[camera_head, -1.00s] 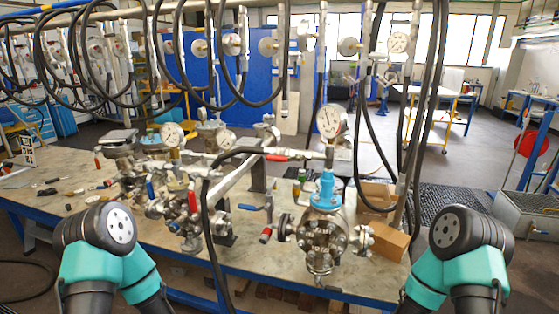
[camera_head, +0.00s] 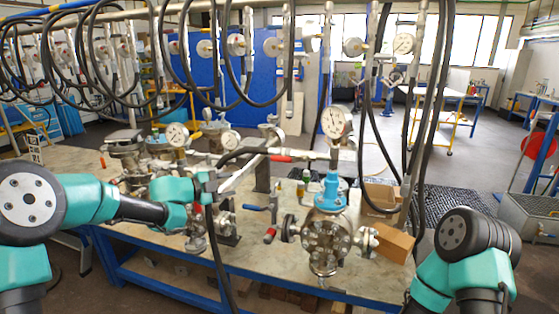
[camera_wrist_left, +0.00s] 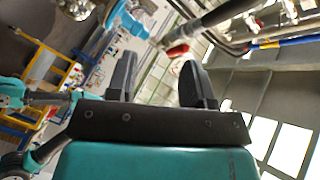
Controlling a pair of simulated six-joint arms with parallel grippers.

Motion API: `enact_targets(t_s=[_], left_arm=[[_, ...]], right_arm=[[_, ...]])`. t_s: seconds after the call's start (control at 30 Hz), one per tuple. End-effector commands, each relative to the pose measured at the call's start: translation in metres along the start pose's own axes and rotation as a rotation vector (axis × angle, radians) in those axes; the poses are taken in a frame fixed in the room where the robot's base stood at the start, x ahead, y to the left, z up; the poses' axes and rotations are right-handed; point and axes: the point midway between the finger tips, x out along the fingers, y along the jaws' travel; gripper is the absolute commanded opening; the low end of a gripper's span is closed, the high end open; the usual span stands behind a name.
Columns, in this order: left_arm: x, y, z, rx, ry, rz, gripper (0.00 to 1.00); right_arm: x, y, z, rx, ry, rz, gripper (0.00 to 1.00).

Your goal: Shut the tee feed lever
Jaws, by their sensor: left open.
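A red-handled lever (camera_head: 281,158) sits on the slanted pipe behind the bench's middle; I cannot tell for sure that it is the tee feed lever. A blue lever (camera_head: 252,207) and another red-tipped lever (camera_head: 269,236) are lower, left of the flanged vessel (camera_head: 326,240). My left gripper is open and empty in the left wrist view (camera_wrist_left: 157,78), its two dark fingers apart. A red handle (camera_wrist_left: 177,50) shows beyond and between them, not touching as far as I see. In the head view my left wrist is beside the pipe, fingers hard to make out. My right gripper is out of frame.
A black hose (camera_head: 212,245) hangs in front of the bench close to my left wrist. Pressure gauges (camera_head: 337,121) stand above the vessels, and more hoses hang from overhead. A cardboard box (camera_head: 394,243) is right of the vessel. The bench front (camera_head: 270,260) is fairly clear.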

Motion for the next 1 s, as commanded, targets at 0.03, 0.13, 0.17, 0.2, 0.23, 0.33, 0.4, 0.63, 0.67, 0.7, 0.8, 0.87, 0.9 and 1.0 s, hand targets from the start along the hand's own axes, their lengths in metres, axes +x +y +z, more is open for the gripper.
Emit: enact_targets(t_s=[0.03, 0.13, 0.17, 0.2, 0.23, 0.33, 0.4, 0.63, 0.67, 0.7, 0.8, 0.87, 0.9, 1.0], left_arm=[[-0.004, -0.023, -0.017, 0.104, 0.034, 0.002, 0.47], [-0.011, -0.049, -0.041, 0.259, 0.083, 0.020, 0.47], [-0.012, -0.054, -0.046, 0.292, 0.094, 0.024, 0.47], [-0.014, -0.059, -0.051, 0.326, 0.105, 0.030, 0.47], [-0.015, -0.062, -0.054, 0.345, 0.110, 0.033, 0.47], [-0.016, -0.065, -0.058, 0.373, 0.118, 0.038, 0.47], [-0.016, -0.064, -0.058, 0.373, 0.119, 0.039, 0.47], [-0.015, -0.064, -0.058, 0.369, 0.118, 0.039, 0.47], [-0.014, -0.064, -0.058, 0.369, 0.118, 0.039, 0.47], [-0.013, -0.064, -0.058, 0.369, 0.118, 0.039, 0.47], [-0.006, -0.063, -0.058, 0.368, 0.119, 0.039, 0.47], [0.000, -0.062, -0.059, 0.368, 0.120, 0.040, 0.47], [0.005, -0.062, -0.060, 0.368, 0.120, 0.040, 0.47], [0.020, -0.061, -0.061, 0.368, 0.120, 0.039, 0.47]], right_arm=[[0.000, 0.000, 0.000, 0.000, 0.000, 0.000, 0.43], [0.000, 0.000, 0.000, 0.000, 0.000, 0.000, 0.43], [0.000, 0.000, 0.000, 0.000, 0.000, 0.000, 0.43], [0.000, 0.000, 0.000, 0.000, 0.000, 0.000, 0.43], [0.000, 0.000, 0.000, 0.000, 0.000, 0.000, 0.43], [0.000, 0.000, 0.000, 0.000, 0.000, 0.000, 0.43], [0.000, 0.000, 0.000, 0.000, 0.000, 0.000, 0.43], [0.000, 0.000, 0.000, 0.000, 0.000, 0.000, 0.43], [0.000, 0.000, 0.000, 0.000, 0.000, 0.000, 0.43], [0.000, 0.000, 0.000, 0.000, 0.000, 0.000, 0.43], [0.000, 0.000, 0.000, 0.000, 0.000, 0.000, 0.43], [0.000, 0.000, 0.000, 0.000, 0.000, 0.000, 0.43], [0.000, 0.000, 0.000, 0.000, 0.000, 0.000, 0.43], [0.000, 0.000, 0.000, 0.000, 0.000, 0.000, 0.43]])
